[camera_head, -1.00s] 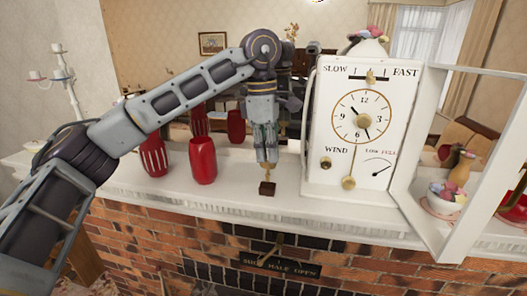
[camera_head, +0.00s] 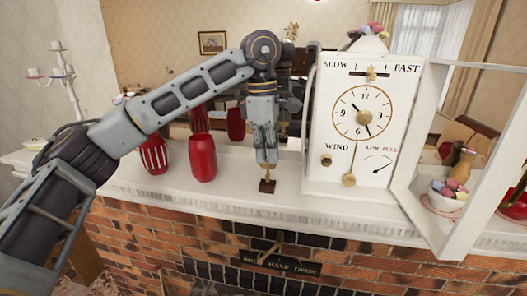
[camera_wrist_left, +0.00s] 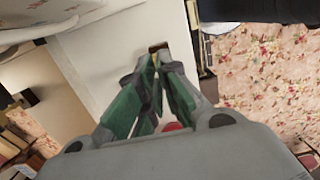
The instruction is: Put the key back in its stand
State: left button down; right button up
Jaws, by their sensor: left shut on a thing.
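My left gripper (camera_head: 267,160) hangs over the mantel, pointing down, to the left of the white clock. Its fingers are shut on the brass key (camera_head: 268,173), and only a short part of it shows below the fingertips. The small dark brown stand (camera_head: 267,186) is directly under the key, near the mantel's front edge. The key appears to meet the stand's top; how deep it sits I cannot tell. In the left wrist view the green-padded fingers (camera_wrist_left: 155,65) come together at their tips, with a small brown patch just beyond. My right gripper is not in view.
The white clock (camera_head: 325,130) with its open door (camera_head: 430,215) stands right of my left gripper. Red vases (camera_head: 202,158) stand left of it. A flower bowl (camera_head: 445,198) is behind the door. The white mantel (camera_head: 225,195) is clear around the stand.

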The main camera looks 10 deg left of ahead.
pick_arm(q)
jog(key=shift+f, duration=0.35)
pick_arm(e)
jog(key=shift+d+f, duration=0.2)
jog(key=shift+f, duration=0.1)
pick_arm(q)
jog(key=shift+f+b, duration=0.6)
jog(key=shift+b, duration=0.1)
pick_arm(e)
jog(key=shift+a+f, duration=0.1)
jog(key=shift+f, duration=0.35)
pick_arm(q)
jog(key=c, duration=1.6)
grip_release()
jog(key=shift+o, duration=0.2)
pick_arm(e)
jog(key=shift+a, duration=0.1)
pick_arm(q)
jog(key=shift+r, duration=0.55)
notch_tip(320, 180, up, 11)
jog(key=a, duration=0.1)
jog(key=shift+s+f, duration=0.15)
jog(key=shift+s, duration=0.1)
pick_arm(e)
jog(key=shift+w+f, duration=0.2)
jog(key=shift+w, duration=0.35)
